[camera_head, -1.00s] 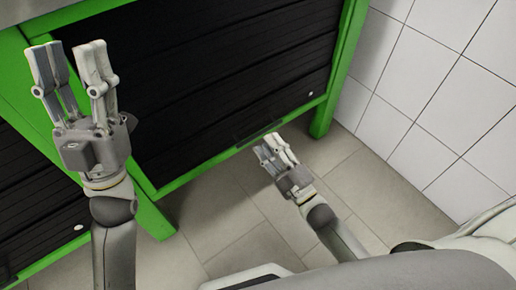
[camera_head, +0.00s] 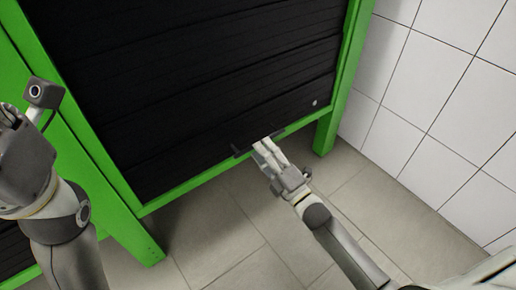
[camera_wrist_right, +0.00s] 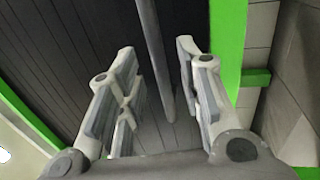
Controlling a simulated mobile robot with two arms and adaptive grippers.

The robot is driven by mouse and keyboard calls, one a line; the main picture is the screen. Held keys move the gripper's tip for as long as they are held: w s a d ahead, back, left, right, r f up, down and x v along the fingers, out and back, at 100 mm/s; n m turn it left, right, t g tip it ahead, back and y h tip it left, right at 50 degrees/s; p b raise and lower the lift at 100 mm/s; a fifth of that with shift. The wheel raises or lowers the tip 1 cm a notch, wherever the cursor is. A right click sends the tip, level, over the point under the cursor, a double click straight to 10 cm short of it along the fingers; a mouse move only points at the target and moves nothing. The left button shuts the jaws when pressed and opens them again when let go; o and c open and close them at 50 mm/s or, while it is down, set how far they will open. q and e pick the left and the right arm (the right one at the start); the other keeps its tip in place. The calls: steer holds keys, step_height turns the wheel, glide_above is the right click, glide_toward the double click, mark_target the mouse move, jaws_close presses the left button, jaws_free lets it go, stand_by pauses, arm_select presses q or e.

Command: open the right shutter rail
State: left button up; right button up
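The right shutter (camera_head: 210,80) is a black slatted panel in a green frame, and it is down. A dark bar handle (camera_head: 240,152) sits at its lower edge. My right gripper (camera_head: 264,149) is at this handle, with its fingertips close to it. In the right wrist view my right gripper (camera_wrist_right: 156,65) is open, and the dark handle bar (camera_wrist_right: 153,50) runs between its spread fingers. Whether the fingers touch it I cannot tell. My left gripper (camera_head: 18,150) is at the left edge, partly cut off, and its fingertips are not clearly seen.
A green frame post (camera_head: 335,110) stands at the right of the shutter, close to a white tiled wall (camera_head: 435,90). A green post (camera_head: 95,170) stands at its left. Bare grey floor tiles (camera_head: 235,230) lie in front of the bench.

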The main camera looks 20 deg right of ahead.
mark_target(256, 134)
steer(key=shift+b+x, duration=0.4)
steer(key=shift+x, duration=1.2)
jaws_close()
